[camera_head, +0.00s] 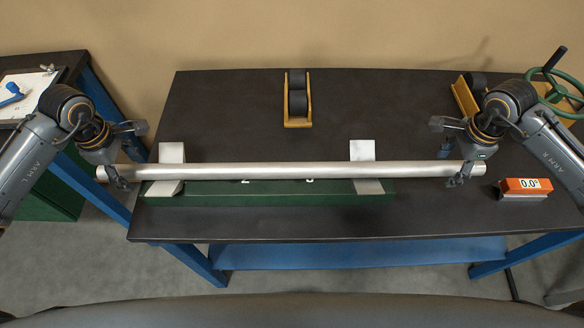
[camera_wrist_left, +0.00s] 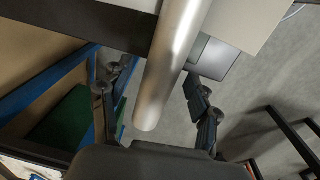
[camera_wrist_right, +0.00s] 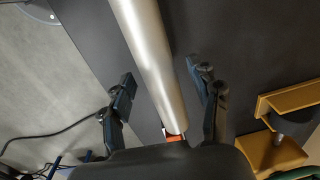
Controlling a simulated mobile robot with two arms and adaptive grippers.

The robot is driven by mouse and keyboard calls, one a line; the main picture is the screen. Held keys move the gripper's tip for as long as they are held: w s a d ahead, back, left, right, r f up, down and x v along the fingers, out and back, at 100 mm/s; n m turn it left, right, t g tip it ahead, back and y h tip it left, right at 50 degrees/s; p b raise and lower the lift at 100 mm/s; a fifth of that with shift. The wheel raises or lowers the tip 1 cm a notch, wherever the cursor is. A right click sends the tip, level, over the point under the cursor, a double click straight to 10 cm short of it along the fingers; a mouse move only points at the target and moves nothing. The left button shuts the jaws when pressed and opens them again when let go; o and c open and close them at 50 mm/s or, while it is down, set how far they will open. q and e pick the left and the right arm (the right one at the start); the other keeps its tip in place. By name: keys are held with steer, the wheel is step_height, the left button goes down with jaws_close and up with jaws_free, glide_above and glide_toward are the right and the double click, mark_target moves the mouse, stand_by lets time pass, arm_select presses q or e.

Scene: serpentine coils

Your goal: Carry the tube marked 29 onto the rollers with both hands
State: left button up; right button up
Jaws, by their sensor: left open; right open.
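A long silver tube (camera_head: 290,171) lies across two pale V-shaped rests (camera_head: 172,153) and (camera_head: 362,151) on a dark green base. A number plate shows below it, mostly hidden; I cannot read 29. My left gripper (camera_head: 127,155) is open around the tube's left end. In the left wrist view the tube (camera_wrist_left: 172,65) runs between the open fingers (camera_wrist_left: 155,95). My right gripper (camera_head: 455,152) is open around the right end. In the right wrist view the tube (camera_wrist_right: 150,60) lies between the open fingers (camera_wrist_right: 165,90). Yellow roller stands (camera_head: 297,98) and (camera_head: 465,92) with black rollers sit further back.
The dark-topped table (camera_head: 230,110) has free room behind the tube. An orange gauge reading 0.0° (camera_head: 525,187) sits at the right. A green handwheel (camera_head: 560,92) stands at the back right. A side table with a clipboard (camera_head: 25,88) is at the left.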

arm_select(q)
jaws_close()
arm_select(e)
jaws_close()
arm_select(q)
steer(key=shift+r, duration=0.2)
arm_select(e)
steer(key=shift+r, duration=0.2)
